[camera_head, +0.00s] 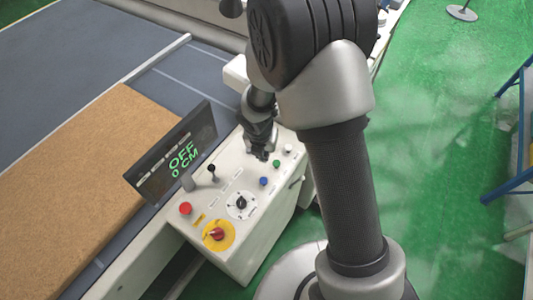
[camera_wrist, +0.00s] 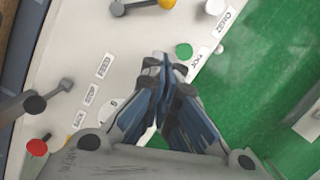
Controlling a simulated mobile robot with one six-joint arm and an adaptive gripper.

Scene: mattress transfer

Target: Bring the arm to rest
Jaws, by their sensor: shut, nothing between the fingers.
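My gripper (camera_wrist: 166,72) is shut and empty, its fingertips together in the wrist view. It is over the white control panel (camera_wrist: 75,45), close to a green button (camera_wrist: 183,50). I cannot tell whether the fingertips touch the panel. In the head view my arm stands large in the middle, and my gripper (camera_head: 262,153) hangs over the upper end of the panel (camera_head: 268,218), beside the green, white and blue buttons. The gripper's fingertips are small and dark there.
A display (camera_head: 172,152) reading OFF and 0 CM stands on the panel. A red button (camera_head: 185,208), a yellow-ringed red switch (camera_head: 217,234) and levers share the panel. A brown mattress (camera_head: 75,190) lies on the grey bed at left. Green floor (camera_head: 440,140) is open at right; blue framework stands at the edge.

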